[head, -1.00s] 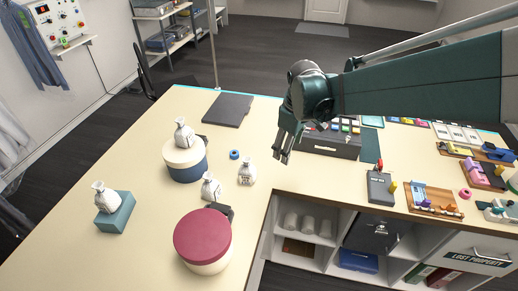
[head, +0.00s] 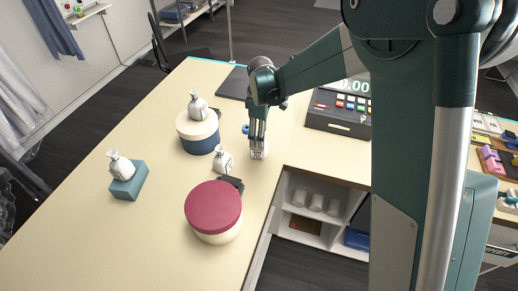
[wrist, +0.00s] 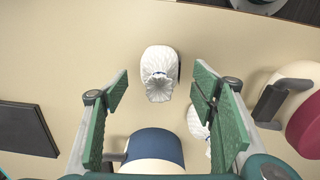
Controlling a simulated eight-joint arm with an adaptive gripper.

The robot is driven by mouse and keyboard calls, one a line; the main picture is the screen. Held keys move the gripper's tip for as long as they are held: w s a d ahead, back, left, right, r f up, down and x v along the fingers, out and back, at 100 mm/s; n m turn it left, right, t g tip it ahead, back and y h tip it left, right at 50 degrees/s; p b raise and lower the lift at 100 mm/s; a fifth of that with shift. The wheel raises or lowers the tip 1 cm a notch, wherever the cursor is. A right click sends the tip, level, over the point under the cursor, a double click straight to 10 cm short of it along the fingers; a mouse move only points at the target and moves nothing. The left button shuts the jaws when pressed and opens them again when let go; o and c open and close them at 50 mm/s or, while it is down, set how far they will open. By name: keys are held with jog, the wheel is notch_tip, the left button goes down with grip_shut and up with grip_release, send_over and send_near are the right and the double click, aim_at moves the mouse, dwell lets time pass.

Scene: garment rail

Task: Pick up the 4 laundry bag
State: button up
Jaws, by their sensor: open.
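Several small white laundry bags with tied necks are on the counter, their labels too small to read. One bag (head: 258,154) stands on the counter under my gripper (head: 258,137), partly covered by its fingers. In the wrist view that bag (wrist: 158,75) lies ahead between my open, green-padded fingers (wrist: 161,88), with nothing held. A second bag (head: 223,160) stands on the counter to its left, and shows beside the right finger in the wrist view (wrist: 197,122). Another bag (head: 197,105) sits on a round cream-and-blue box, and another (head: 120,165) on a teal block.
The cream-and-blue round box (head: 198,137) and a red-lidded round box (head: 213,207) stand near the bags. A teal block (head: 130,187) is at left.

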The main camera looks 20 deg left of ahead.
jog(key=shift+a+f, duration=0.4)
jog(key=shift+f, duration=1.3)
jog(key=shift+d+f+p, duration=0.15)
jog(key=shift+f+p, duration=0.15)
jog(key=shift+f, duration=2.25)
jog(key=shift+c, duration=0.3)
jog(key=c, duration=1)
